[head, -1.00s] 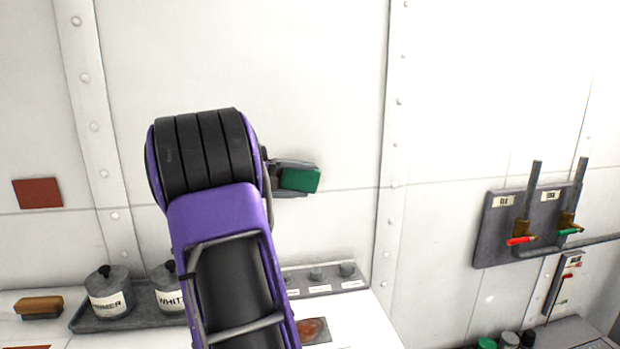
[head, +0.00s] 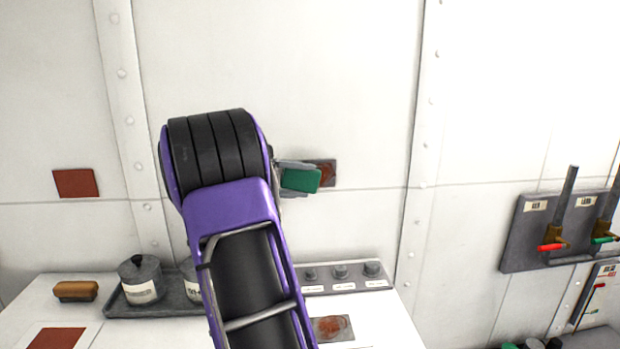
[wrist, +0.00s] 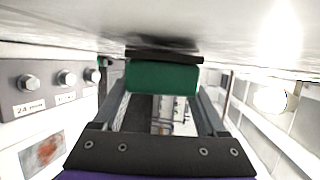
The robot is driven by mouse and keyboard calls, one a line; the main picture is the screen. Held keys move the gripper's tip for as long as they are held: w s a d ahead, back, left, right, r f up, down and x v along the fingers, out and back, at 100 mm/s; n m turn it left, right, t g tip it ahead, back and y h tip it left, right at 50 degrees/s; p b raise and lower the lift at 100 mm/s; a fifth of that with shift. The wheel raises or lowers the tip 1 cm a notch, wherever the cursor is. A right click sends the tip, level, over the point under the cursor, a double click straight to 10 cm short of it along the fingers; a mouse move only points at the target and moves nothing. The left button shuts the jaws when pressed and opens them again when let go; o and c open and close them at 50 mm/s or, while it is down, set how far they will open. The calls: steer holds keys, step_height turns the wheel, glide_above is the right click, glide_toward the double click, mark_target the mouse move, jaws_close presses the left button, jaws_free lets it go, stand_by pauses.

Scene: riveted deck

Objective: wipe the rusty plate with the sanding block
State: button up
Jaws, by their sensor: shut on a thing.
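My gripper (head: 296,180) is shut on the green sanding block (head: 301,181), up at the wall. In the wrist view, the block (wrist: 162,79) sits between the two fingers, its dark far side close to the wall; I cannot tell whether it touches. A rusty plate (head: 327,172), grey with a red-brown patch, is on the wall just right of the block and partly hidden by block and gripper. Another rusty plate (head: 332,328) lies on the bench below, and it shows in the wrist view (wrist: 42,153).
A tray (head: 160,308) with labelled pots (head: 140,281) and a wooden brush (head: 76,291) are on the left. A red-brown square (head: 75,183) is on the left wall.

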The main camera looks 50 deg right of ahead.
steer(key=shift+w+a, duration=0.55)
steer(key=shift+a, duration=0.1)
steer(key=shift+s, duration=0.1)
steer(key=shift+s+a+f, duration=0.15)
steer(key=shift+s+a+b, duration=0.6)
steer(key=shift+s+a, duration=0.25)
steer(key=shift+s, duration=0.25)
steer(key=shift+s+a+b, duration=0.55)
steer(key=shift+s+a, duration=0.25)
steer(key=shift+s, duration=0.3)
steer(key=shift+s+a, duration=0.1)
steer(key=shift+s+a+b, duration=0.55)
steer(key=shift+s+a, duration=0.35)
steer(key=shift+s, duration=0.15)
